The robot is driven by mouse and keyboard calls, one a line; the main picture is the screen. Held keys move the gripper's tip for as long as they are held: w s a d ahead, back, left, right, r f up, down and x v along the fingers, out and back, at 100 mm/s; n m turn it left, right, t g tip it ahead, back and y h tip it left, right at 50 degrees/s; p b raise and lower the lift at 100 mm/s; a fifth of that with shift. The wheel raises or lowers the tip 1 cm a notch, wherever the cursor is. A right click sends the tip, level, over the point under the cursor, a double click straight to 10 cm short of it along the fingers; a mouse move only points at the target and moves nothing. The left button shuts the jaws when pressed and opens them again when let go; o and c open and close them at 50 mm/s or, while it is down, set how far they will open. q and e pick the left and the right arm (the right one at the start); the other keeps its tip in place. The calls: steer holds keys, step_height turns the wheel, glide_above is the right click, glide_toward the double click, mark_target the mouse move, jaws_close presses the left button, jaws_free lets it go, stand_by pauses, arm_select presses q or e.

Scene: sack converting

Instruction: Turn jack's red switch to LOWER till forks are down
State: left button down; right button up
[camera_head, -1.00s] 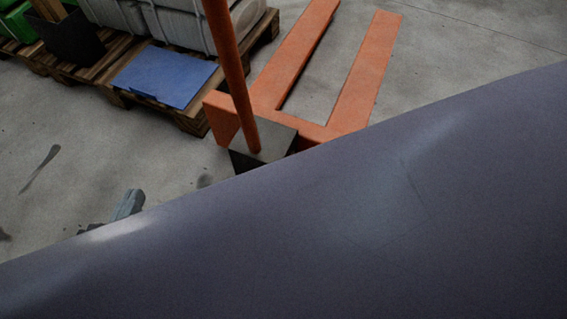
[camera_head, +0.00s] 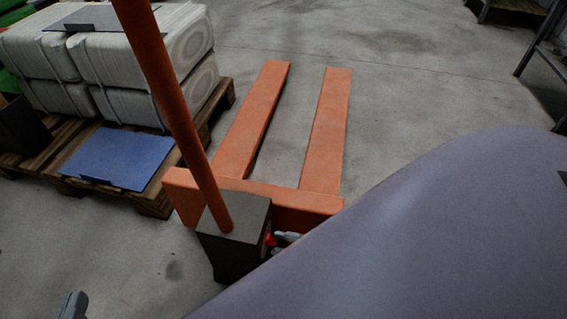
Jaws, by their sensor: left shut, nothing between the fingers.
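The orange pallet jack (camera_head: 252,188) stands mid-view, its handle pole rising from a dark grey housing (camera_head: 240,235). Its two forks (camera_head: 325,125) point away over bare floor; I cannot tell whether they touch it. The small red switch (camera_head: 269,240) shows at the housing's right side; its setting and any lettering are unreadable. A pale grey piece beside the switch looks like the fingertips of my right gripper (camera_head: 287,237), partly hidden behind my large grey-purple arm link; its opening is unclear. My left gripper (camera_head: 73,306) is at the bottom left edge, shut and empty, away from the jack.
A wooden pallet (camera_head: 150,200) at left carries white bundled sacks (camera_head: 150,60) and a blue sheet (camera_head: 117,158), close to the jack's left side. Floor beyond and right of the forks is clear. A dark metal frame (camera_head: 540,45) stands at the far right.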

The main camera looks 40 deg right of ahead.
steer(key=shift+w, duration=0.1)
jaws_close()
steer(key=shift+m, duration=0.3)
steer(key=m, duration=0.8)
steer(key=shift+w+d+r, duration=0.1)
steer(key=shift+w+d, duration=0.05)
steer(key=shift+d, duration=0.05)
steer(key=m, duration=0.4)
steer(key=shift+w+d+m, duration=0.1)
steer(key=shift+d+m, duration=0.05)
steer(key=shift+m, duration=2.45)
steer(key=shift+d, duration=0.1)
